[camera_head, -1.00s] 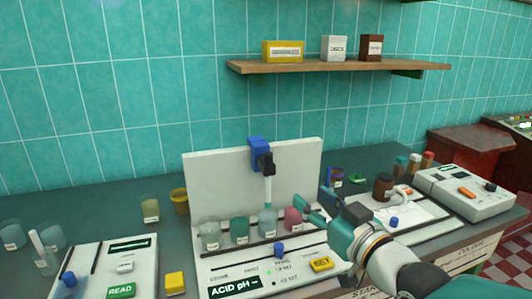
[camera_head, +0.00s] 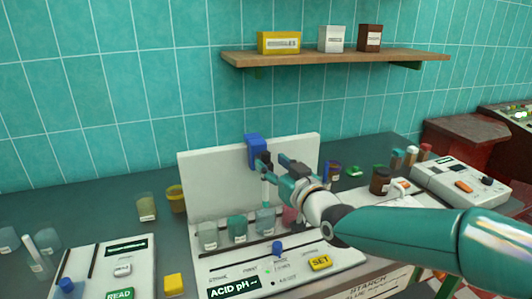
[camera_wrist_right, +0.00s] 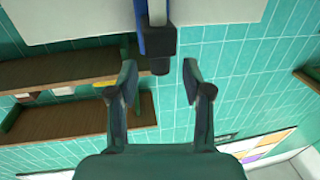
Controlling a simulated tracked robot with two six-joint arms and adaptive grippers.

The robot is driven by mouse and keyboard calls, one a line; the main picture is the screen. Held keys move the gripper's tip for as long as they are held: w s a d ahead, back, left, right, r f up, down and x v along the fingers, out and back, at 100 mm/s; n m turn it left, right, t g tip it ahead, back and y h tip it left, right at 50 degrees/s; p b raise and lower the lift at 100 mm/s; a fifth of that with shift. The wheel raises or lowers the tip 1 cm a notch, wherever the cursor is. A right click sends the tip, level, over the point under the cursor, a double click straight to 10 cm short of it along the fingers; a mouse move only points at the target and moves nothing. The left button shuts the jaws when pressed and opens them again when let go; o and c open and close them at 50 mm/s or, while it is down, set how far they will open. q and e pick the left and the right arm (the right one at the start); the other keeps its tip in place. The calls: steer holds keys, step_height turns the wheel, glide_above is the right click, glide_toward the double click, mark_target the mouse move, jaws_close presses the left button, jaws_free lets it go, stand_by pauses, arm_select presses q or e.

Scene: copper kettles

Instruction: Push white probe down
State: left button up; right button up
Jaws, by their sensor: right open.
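The white probe (camera_head: 265,192) hangs upright from a black holder (camera_head: 264,160) on a blue bracket (camera_head: 254,148), in front of the white back panel (camera_head: 218,178). Its lower end is near a beaker (camera_head: 265,222) on the ACID pH unit. My right gripper (camera_head: 274,164) is open at the holder's right side and partly hides it. In the right wrist view the black holder (camera_wrist_right: 158,45) lies between and just beyond the fingertips (camera_wrist_right: 159,72), apart from both. Part of the probe (camera_wrist_right: 157,12) shows above it there. My left gripper is not in view.
Several beakers stand in a row on the unit, including a green one (camera_head: 237,228) and a pink one (camera_head: 290,215) under my right arm. A SET button (camera_head: 320,263) is at the unit's front. A wooden shelf (camera_head: 335,57) with boxes hangs above.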

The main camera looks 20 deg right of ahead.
mark_target(268, 160)
steer(key=shift+w+a+p, duration=0.2)
steer(key=shift+w, duration=0.8)
steer(key=shift+w+a+p, duration=0.15)
steer(key=shift+w+p, duration=0.05)
steer(key=shift+w, duration=0.75)
steer(key=shift+c, duration=0.4)
jaws_close()
